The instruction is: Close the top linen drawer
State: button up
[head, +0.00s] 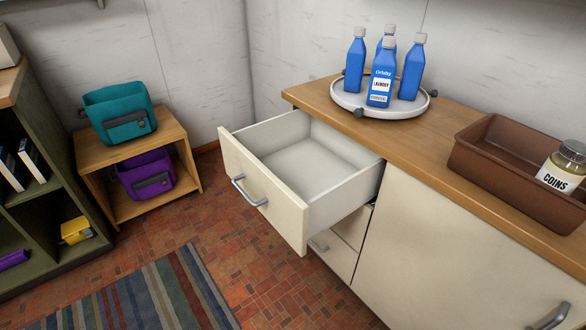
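The top linen drawer (262,190) is pulled well out of the cream cabinet under the wooden counter. Its inside (305,160) is white and looks empty. A grey bar handle (249,191) is fixed to its front panel. Part of a lower drawer (335,255) with a similar handle shows beneath it, and it looks shut. My gripper is not in view.
Blue laundry bottles (381,75) stand on a round white tray (378,103) on the counter (440,150). A brown bin (500,165) holds a coins jar (563,170). A small wooden shelf (165,140) stands left of the drawer. A striped rug (150,295) lies in front on open floor.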

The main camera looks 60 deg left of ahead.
aim_at(305, 176)
jog(key=u, duration=2.25)
jog(key=l+u, duration=0.25)
jog(key=l, duration=0.15)
jog(key=k, duration=0.05)
